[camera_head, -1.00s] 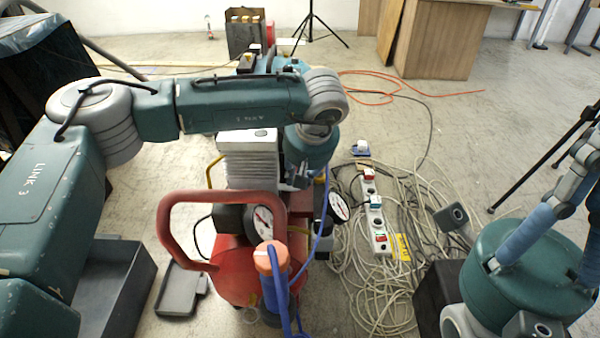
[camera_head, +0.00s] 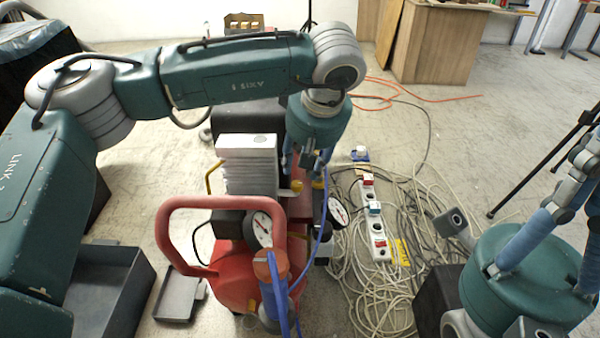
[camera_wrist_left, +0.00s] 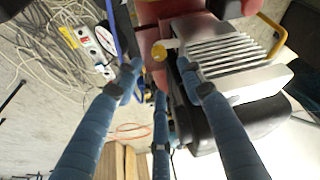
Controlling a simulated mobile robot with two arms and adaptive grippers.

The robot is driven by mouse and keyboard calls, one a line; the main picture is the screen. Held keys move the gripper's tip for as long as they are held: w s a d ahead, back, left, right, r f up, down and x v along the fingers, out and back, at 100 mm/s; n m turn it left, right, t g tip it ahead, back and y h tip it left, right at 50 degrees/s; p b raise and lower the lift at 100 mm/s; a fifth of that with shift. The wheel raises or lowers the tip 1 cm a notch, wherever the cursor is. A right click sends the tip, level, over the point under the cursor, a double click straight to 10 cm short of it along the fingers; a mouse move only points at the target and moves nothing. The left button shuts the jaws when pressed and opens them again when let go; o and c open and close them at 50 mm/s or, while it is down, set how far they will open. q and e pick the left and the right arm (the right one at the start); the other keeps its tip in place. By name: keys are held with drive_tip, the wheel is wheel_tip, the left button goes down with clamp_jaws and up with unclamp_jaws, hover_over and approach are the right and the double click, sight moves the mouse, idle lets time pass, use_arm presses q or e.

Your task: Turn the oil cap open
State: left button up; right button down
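The yellow oil cap (camera_head: 292,187) sits on the compressor beside its silver finned block; it also shows in the left wrist view (camera_wrist_left: 159,50). My left gripper (camera_head: 305,175) points down at the cap from above. In the left wrist view its blue fingers (camera_wrist_left: 160,72) are spread apart with nothing between them. The cap appears just beyond the fingertips, near the gap between the two upper ones; contact cannot be told. My right gripper (camera_head: 560,210) is at the lower right, away from the compressor; its fingers are partly cut off by the frame.
The red compressor (camera_head: 235,275) has a red handle, gauges and a blue hose. A yellow bent pipe (camera_head: 212,178) rises by the finned block (camera_head: 247,160). A power strip (camera_head: 375,225) and tangled cables (camera_head: 370,295) lie right of it. A grey tray (camera_head: 180,294) lies left.

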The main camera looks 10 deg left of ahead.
use_arm(q)
drive_tip(key=shift+v, duration=1.55)
